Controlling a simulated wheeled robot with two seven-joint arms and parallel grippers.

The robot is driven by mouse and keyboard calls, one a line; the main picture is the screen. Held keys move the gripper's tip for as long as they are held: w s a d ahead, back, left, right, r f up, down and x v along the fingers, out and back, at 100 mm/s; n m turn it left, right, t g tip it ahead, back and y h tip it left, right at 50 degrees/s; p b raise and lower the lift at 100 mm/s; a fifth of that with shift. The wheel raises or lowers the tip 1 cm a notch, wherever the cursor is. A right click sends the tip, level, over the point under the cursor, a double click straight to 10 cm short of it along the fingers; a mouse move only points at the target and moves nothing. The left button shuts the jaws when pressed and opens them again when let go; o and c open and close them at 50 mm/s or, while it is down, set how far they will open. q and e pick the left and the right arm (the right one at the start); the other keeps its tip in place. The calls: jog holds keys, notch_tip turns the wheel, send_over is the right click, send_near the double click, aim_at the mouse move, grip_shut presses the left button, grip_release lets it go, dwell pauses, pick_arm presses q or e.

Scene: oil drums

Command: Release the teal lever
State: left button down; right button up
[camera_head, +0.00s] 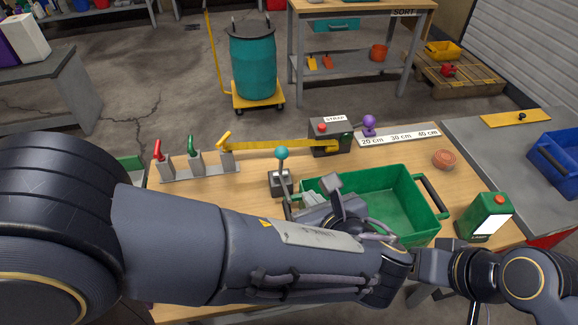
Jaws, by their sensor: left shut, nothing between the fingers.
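The teal lever (281,154) has a round teal knob on a short stem that rises from a small dark base on the wooden table. My left arm comes in from the left and crosses the front of the table. My left gripper (293,204) is shut and empty, low and just right of the lever's base, at the near left corner of the green crate. The knob is clear of the fingers. Whether a finger touches the base or stem, I cannot tell.
Red, green and yellow handles (193,147) stand on a rack at left. A yellow strap (275,145) runs to a dark STRAP box (323,140). The green crate (405,187) lies right of the lever, with a purple knob (369,122) and green canister (487,218) nearby.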

pick_arm(q)
jog(key=shift+w+f, duration=0.1)
jog(key=w+r+x, duration=0.1)
jog(key=r+x, duration=0.1)
jog(key=x, duration=1)
jog(key=shift+w+a, duration=0.35)
jog(key=shift+a, duration=0.1)
jog(key=shift+r, duration=0.15)
